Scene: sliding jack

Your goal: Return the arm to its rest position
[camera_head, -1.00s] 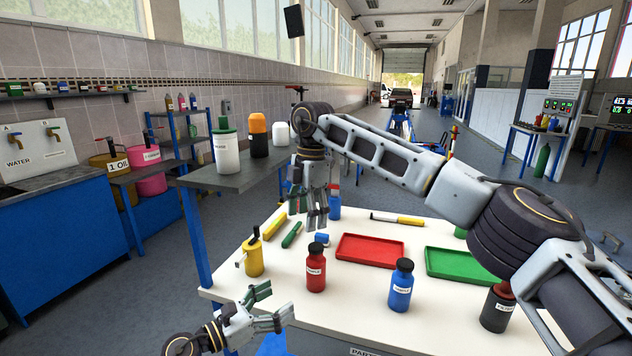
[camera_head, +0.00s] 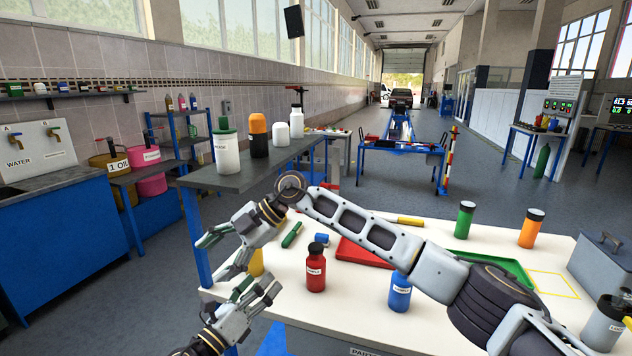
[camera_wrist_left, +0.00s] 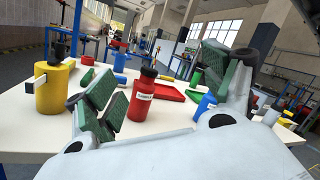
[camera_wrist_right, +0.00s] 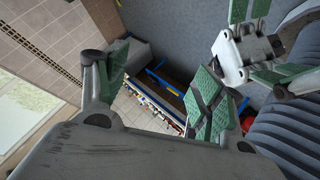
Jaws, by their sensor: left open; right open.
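My right arm crosses the head view from the right, over the table. Its gripper (camera_head: 215,256) is open and empty off the table's left side, beside the grey shelf. My left gripper (camera_head: 260,288) is open and empty, low at the table's front left edge, just below and right of my right gripper. In the left wrist view its green-padded fingers (camera_wrist_left: 158,85) are apart, with a red bottle (camera_wrist_left: 143,97) beyond them. In the right wrist view the fingers (camera_wrist_right: 160,80) are apart above the floor, and my left gripper (camera_wrist_right: 250,48) shows close by.
The white table (camera_head: 285,283) holds the red bottle (camera_head: 316,268), a blue bottle (camera_head: 400,290), a red tray (camera_head: 350,252), a green tray (camera_head: 515,268) and a yellow can (camera_head: 256,263), partly hidden. The grey shelf (camera_head: 232,181) carries several bottles. Open floor lies left of the table.

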